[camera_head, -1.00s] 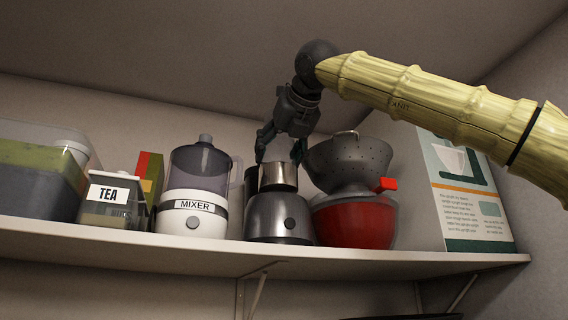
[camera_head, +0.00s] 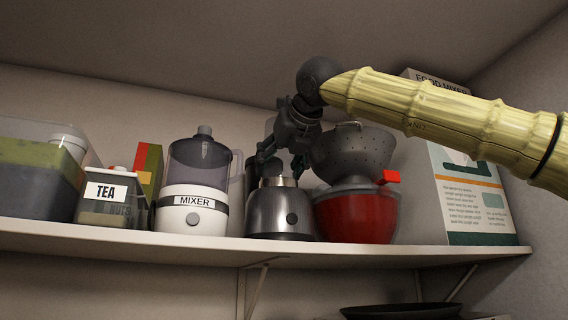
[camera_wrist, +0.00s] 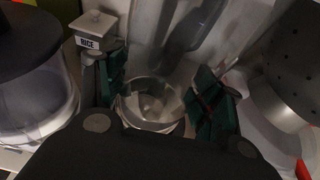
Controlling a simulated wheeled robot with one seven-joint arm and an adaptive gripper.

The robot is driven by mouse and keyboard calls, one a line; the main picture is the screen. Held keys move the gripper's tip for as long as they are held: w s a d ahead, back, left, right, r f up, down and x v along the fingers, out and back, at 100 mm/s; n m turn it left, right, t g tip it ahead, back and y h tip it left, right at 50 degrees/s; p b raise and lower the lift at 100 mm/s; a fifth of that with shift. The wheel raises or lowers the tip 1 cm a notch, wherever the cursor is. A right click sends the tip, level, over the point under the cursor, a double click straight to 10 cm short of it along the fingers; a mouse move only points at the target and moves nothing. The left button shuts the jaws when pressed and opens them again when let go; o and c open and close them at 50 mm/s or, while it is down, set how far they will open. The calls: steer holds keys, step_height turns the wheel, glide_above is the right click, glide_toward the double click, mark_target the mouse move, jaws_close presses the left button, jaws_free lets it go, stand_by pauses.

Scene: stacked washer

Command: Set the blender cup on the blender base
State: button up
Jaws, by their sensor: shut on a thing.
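The blender base (camera_head: 281,212) is a rounded metallic body with a dark knob, standing on the shelf between the mixer and a red bowl. The fingers hide part of the cup in the head view. I cannot tell whether it is fully seated.
A white mixer (camera_head: 193,200) stands close on the left, with a tea box (camera_head: 105,197) beyond it. A grey colander (camera_head: 352,153) over the red bowl (camera_head: 355,217) crowds the right side. A food mixer box (camera_head: 470,190) stands farther right. The shelf edge (camera_head: 300,254) runs in front.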

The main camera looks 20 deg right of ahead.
steer(key=o, duration=1.8)
steer(key=shift+w, duration=0.15)
steer(key=shift+s, duration=0.2)
steer(key=b+v, duration=0.5)
steer(key=v, duration=0.7)
steer(key=shift+w, duration=0.1)
steer(key=shift+d, duration=0.1)
